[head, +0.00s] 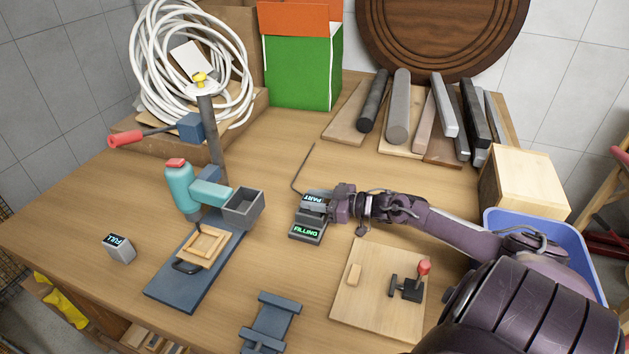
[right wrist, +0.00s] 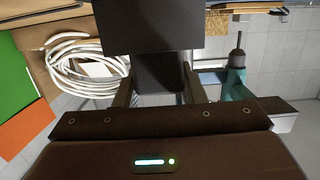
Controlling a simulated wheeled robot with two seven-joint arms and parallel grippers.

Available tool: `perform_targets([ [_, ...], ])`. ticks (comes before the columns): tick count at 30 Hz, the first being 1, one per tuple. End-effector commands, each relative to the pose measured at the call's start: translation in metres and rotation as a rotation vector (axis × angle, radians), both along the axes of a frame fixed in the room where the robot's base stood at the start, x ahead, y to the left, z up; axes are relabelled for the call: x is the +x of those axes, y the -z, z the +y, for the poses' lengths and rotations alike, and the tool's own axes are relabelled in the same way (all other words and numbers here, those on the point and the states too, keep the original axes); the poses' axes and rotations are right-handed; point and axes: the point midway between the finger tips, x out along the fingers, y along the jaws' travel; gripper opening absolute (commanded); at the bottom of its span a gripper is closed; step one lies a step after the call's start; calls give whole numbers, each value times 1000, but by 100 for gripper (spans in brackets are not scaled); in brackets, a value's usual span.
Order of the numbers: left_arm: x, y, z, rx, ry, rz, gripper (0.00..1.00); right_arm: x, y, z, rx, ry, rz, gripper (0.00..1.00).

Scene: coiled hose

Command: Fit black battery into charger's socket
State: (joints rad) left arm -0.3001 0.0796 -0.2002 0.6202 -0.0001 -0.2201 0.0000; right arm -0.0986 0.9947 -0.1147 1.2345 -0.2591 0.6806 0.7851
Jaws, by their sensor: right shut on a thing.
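The black battery (head: 313,197) has a lit screen reading "PART". It sits at the charger (head: 307,232), whose green screen reads "FILLING". My right gripper (head: 332,204) is shut on the battery from the right side. In the right wrist view the dark battery (right wrist: 160,72) is between the two fingers, with a larger dark block beyond it. The gripper partly hides the battery, and I cannot see how deep it is in the socket. A grey battery (head: 119,248) with a lit screen stands apart at the left. My left gripper is not in view.
A teal drill press (head: 184,188) on a blue base stands left of the charger. A wooden board (head: 375,310) with a red-knobbed clamp lies in front right. A blue bin (head: 560,236) is at the right. A thin cable rises behind the charger. White hose (head: 143,60) is coiled behind.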

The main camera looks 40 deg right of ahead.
Motion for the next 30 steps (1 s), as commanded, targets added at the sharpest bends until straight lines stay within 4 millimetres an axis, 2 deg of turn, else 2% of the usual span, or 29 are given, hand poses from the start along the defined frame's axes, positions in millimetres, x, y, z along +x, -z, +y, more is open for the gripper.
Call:
perform_targets([
  [6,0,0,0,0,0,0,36,0,-1,0,0,0,-2,4],
  [7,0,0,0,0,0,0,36,0,-1,0,0,0,-2,40],
  [12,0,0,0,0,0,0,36,0,-1,0,0,0,-1,62],
  [23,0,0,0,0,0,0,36,-4,1,-2,-1,0,3,62],
  [30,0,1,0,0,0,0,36,-28,-2,-14,-1,-1,5,62],
])
